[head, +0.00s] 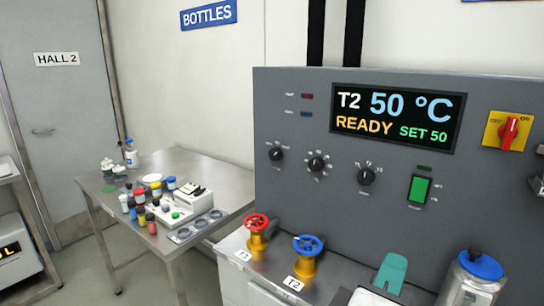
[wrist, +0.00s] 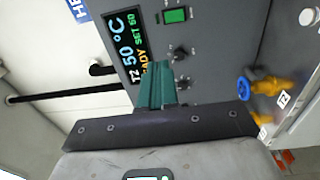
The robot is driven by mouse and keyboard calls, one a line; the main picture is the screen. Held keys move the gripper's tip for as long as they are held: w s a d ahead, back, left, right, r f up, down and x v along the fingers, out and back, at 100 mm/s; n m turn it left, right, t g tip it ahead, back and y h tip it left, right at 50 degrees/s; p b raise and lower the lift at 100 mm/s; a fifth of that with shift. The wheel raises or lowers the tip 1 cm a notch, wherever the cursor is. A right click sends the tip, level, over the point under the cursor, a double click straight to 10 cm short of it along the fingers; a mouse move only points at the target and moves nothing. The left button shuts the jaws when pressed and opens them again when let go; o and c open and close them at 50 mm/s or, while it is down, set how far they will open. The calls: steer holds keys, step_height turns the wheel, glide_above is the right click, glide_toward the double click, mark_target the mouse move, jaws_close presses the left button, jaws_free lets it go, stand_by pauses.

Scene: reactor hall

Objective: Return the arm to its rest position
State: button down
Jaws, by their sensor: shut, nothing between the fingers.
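My gripper (head: 392,262) shows at the bottom of the head view, its teal fingers together, in front of the grey control panel (head: 290,190). It is shut and empty. Most of the arm is outside the head view. In the wrist view the teal fingers of my gripper (wrist: 157,72) point at the panel, overlapping its display (wrist: 128,45) in the picture. The distance to the panel is hard to tell.
A valve with a red wheel (head: 257,222) and one with a blue wheel (head: 308,244) stand left of my gripper. A blue-lidded metal vessel (head: 470,285) stands to its right. A steel table (head: 110,205) with bottles stands at the left. The display reads T2, 50 °C, READY.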

steer(key=s+d+f+m+g+y, duration=0.1)
steer(key=d+f+m+g+y, duration=0.3)
steer(key=f, duration=0.7)
steer(key=s+d+f+g, duration=0.2)
steer(key=d+f, duration=0.4)
steer(key=f, duration=0.5)
steer(key=s+d+f+m+g+y, duration=0.2)
steer(key=s+f+m+g+y, duration=0.4)
steer(key=s+f, duration=1.2)
steer(key=shift+s+d+f+m+g+y, duration=0.4)
steer(key=shift+s+m+g, duration=0.1)
steer(key=shift+s+g, duration=0.45)
steer(key=c, duration=1.9)
jaws_free()
steer(key=shift+w, duration=0.1)
